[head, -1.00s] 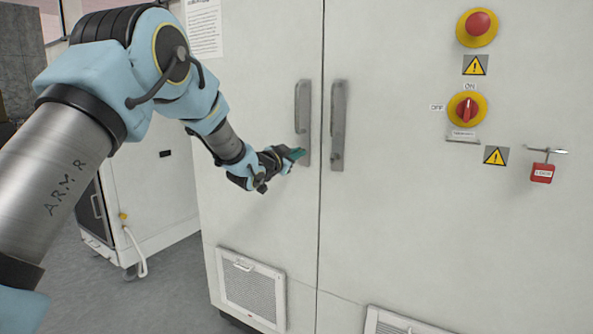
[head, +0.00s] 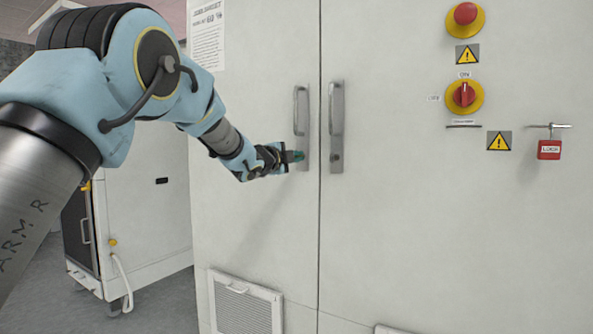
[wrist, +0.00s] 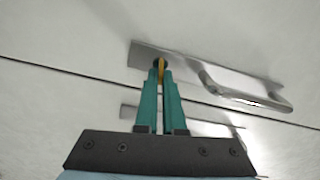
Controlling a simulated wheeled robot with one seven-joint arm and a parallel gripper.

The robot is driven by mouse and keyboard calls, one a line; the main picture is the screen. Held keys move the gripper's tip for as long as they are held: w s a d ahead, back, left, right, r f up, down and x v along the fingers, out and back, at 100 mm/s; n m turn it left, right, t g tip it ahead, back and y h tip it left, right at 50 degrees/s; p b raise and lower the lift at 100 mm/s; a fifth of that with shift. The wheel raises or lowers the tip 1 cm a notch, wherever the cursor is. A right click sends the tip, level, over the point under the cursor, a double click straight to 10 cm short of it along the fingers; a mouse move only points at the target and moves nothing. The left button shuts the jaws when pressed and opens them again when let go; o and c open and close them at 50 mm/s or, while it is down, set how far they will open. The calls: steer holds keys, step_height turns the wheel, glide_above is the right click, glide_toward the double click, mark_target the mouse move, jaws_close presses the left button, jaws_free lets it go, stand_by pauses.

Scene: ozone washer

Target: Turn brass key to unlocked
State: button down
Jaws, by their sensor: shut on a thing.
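The brass key (wrist: 161,66) shows as a thin yellow strip between the fingertips in the wrist view. It sits at a dark round lock on the metal handle plate (wrist: 146,57). My gripper (wrist: 161,78) is shut on the key, its two teal fingers close together. In the head view my gripper (head: 297,156) is at the lower end of the left door handle (head: 301,108), and its fingers hide the key and lock there. How far the key is turned cannot be told.
The right door handle (head: 336,125) stands close beside, across the door seam. A red rotary switch (head: 464,95), an emergency button (head: 465,14) and a red padlock (head: 549,149) are on the right door. A vent (head: 243,302) is low on the left door.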

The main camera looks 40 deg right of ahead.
steer(key=shift+f+m+b, duration=0.15)
steer(key=shift+m+b, duration=0.8)
steer(key=shift+m, duration=0.05)
steer(key=c, duration=1)
jaws_free()
steer(key=shift+a, duration=0.1)
steer(key=b+v, duration=0.1)
steer(key=v, duration=0.9)
steer(key=shift+s+a, duration=0.1)
steer(key=shift+a, duration=0.15)
